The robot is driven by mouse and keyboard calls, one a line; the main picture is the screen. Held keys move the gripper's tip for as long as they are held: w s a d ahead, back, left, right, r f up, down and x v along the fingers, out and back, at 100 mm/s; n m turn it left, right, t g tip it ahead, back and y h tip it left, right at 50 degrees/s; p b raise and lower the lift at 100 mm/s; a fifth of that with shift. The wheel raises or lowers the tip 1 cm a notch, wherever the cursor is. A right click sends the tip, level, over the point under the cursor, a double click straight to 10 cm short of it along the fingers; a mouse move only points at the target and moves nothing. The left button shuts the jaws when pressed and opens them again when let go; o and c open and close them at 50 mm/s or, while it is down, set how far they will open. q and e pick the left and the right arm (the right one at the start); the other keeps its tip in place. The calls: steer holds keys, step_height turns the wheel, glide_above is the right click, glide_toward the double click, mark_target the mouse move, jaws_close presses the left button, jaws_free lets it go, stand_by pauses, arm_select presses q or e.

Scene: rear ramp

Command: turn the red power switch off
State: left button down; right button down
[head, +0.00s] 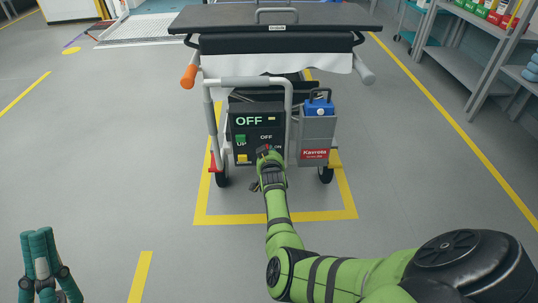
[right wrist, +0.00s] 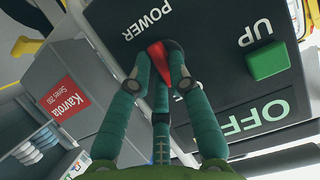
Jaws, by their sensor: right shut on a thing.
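The dark control panel (head: 257,107) on the cart's end has a large display reading OFF in pale green letters. The red power switch (right wrist: 157,53) sits beside the POWER label in the right wrist view, where the panel appears upside down. My right gripper (right wrist: 160,75) is shut on the switch, with teal fingers on both sides of it. In the head view the right gripper (head: 266,153) covers most of the switch; only a little red shows. The switch's exact setting is hidden. My left gripper (head: 38,236) is low at the left, far from the panel, holding nothing visible.
A green UP button (right wrist: 267,62) is next to the switch, and a yellow button (head: 242,158) is lower on the panel. A grey Kavrota box (head: 315,128) stands right of it. The cart's grey tube frame (head: 249,82) surrounds the panel. Floor around is clear; shelves (head: 468,60) stand right.

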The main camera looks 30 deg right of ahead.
steer(key=shift+a+f, duration=0.15)
steer(key=shift+a, duration=0.1)
stand_by(0.4)
steer(key=c, duration=1.1)
jaws_free()
steer(key=shift+c, duration=0.2)
steer(key=shift+w+d, duration=0.1)
step_height(320, 180, up, 10)
steer(key=shift+r, duration=0.1)
